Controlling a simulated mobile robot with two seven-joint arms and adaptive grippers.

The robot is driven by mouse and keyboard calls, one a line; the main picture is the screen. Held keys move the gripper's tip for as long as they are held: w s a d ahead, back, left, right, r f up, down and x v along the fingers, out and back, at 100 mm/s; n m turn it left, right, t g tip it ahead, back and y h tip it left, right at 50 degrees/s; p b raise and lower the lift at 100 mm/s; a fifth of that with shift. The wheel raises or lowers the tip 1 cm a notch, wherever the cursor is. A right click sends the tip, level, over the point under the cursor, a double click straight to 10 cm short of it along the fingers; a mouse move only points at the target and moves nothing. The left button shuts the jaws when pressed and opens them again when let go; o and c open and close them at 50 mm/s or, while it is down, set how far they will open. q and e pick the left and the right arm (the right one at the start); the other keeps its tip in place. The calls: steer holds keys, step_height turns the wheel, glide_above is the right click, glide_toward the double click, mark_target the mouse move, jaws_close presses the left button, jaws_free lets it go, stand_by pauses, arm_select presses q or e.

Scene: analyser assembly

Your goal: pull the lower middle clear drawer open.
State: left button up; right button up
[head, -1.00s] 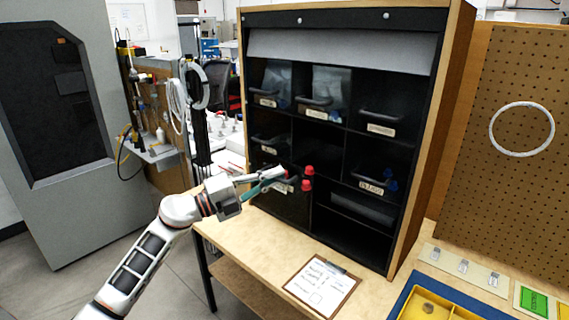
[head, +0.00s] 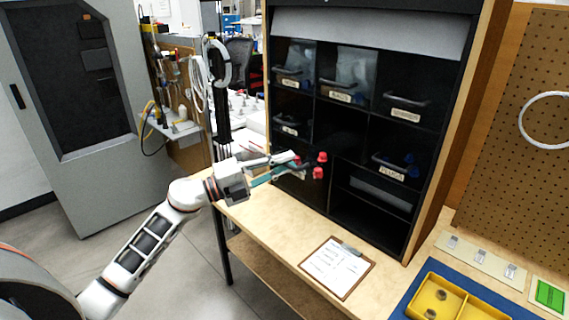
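The dark cabinet (head: 478,105) holds clear drawers in a grid. The lower middle drawer's red-capped contents (head: 319,165) show just beyond my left fingertips, out in front of the dark middle opening (head: 342,128). This drawer appears partly pulled out; its clear walls barely show. My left gripper (head: 296,163) reaches in from the left, its fingers closed together at the drawer's front. The handle is hidden behind the fingers. The lower right drawer (head: 388,172), with blue contents, and the lower left drawer (head: 290,124) sit in their bays. My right gripper is not in view.
The upper drawers, left (head: 291,72), middle (head: 340,92) and right (head: 406,108), are shut. A clipboard (head: 337,267) lies on the wooden bench. A yellow tray (head: 452,300) on a blue mat is at the lower right. The bench front below my gripper is clear.

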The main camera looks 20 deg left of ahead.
arm_select(q)
steer(key=v, duration=1.2)
stand_by(0.4)
steer(key=s+d+f+n+t+y, duration=0.1)
steer(key=s+d+f+n+y, duration=0.15)
steer(key=f+n, duration=0.45)
steer(key=s+d+f+n+y, duration=0.2)
steer(key=f+n+y, duration=0.25)
steer(key=f, duration=0.55)
steer(key=s+d+f+n+t+y, duration=0.1)
steer(key=s+d+f+n+y, duration=0.15)
steer(key=f+n, duration=0.5)
steer(key=s+d+f+n+g, duration=0.2)
steer(key=s+d+f, duration=0.2)
steer(key=s+f, duration=0.2)
steer(key=s+d+f+n+g+y, duration=0.1)
steer(key=s+d+f+n+g, duration=0.1)
steer(key=s+d+f, duration=0.3)
step_height(320, 180, down, 3)
steer(key=shift+s+d+f+g, duration=0.1)
steer(key=shift+s+d+g, duration=0.1)
steer(key=shift+s+g, duration=0.6)
